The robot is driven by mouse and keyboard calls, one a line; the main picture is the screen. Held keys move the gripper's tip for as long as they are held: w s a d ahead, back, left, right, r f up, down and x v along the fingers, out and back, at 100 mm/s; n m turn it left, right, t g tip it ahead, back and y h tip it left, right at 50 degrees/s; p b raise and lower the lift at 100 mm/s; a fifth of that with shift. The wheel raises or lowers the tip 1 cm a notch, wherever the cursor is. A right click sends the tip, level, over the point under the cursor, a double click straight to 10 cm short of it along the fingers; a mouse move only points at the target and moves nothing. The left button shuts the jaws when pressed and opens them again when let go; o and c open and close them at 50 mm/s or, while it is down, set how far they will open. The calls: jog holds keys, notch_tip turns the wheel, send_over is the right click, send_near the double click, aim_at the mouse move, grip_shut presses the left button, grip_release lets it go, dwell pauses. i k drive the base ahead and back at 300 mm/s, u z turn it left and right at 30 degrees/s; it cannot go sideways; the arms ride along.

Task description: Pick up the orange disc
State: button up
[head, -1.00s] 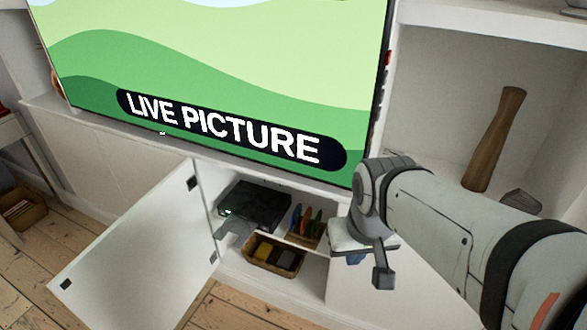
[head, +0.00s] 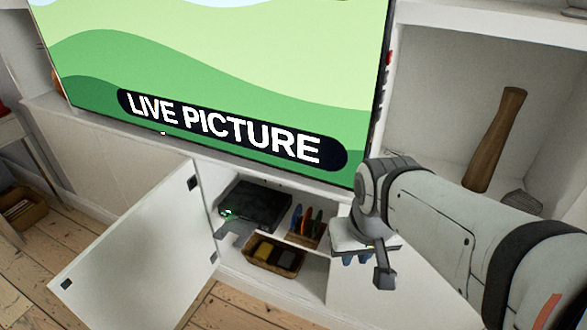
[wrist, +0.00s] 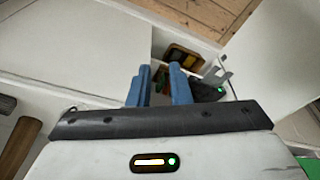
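The orange disc (head: 308,221) stands on edge in a small rack inside the open cabinet in the head view, between a blue disc (head: 297,217) and a green disc (head: 318,224). My gripper (head: 354,260) is to the right of the rack, in front of the cabinet's right-hand front. In the wrist view its two blue fingers (wrist: 158,72) stand apart with nothing held between them. A bit of green shows between and beyond the fingers there.
A black box (head: 256,205) with a green light sits left of the discs. A wicker basket (head: 273,257) lies below it. The open white door (head: 135,250) swings out left. A television (head: 220,90) stands above; a hammer (head: 495,140) leans in the right niche.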

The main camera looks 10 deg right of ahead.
aim_at(308, 215)
jog(key=z, duration=2.95)
jog(key=k, duration=1.95)
jog(key=u, duration=1.4)
jog(key=i, duration=1.05)
